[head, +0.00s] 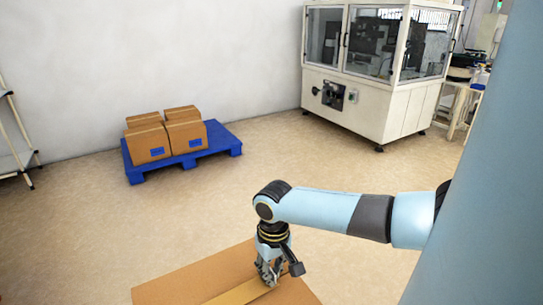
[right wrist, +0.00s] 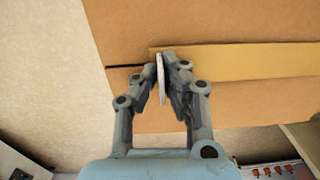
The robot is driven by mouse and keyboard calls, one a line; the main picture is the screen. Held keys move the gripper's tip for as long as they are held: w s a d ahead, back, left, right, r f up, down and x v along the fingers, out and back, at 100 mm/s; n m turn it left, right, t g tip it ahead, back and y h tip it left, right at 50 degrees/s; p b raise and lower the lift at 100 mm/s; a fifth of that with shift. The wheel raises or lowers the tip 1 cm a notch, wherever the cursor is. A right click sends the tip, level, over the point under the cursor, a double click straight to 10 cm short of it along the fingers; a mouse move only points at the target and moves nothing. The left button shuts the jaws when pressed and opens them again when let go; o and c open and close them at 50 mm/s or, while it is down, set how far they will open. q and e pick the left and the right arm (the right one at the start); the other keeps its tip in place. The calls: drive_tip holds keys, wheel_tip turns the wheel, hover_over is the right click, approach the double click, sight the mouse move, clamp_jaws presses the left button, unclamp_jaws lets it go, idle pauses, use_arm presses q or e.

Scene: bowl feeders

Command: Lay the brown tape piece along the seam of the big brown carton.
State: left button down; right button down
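The big brown carton (head: 185,285) fills the bottom of the head view; its flat top also shows in the right wrist view (right wrist: 230,105). A dark seam (right wrist: 124,66) runs across it. The brown tape piece (head: 238,293), a yellowish strip, lies over the carton along the line of this seam and runs to the right edge in the right wrist view (right wrist: 240,61). My right gripper (head: 268,272) points down at one end of the tape. Its fingertips (right wrist: 162,62) are close together on a thin pale upright tab at that end. My left gripper is out of view.
A blue pallet (head: 218,142) with several small cartons (head: 150,143) stands on the floor behind. A white machine cabinet (head: 370,105) stands at the back right, and a rack (head: 15,140) at the left edge. The floor between is clear.

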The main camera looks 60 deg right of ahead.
drive_tip(key=shift+f, duration=0.2)
drive_tip(key=c, duration=1.4)
unclamp_jaws()
wheel_tip(320, 180, up, 12)
drive_tip(key=shift+d, duration=0.15)
drive_tip(key=shift+s, duration=0.15)
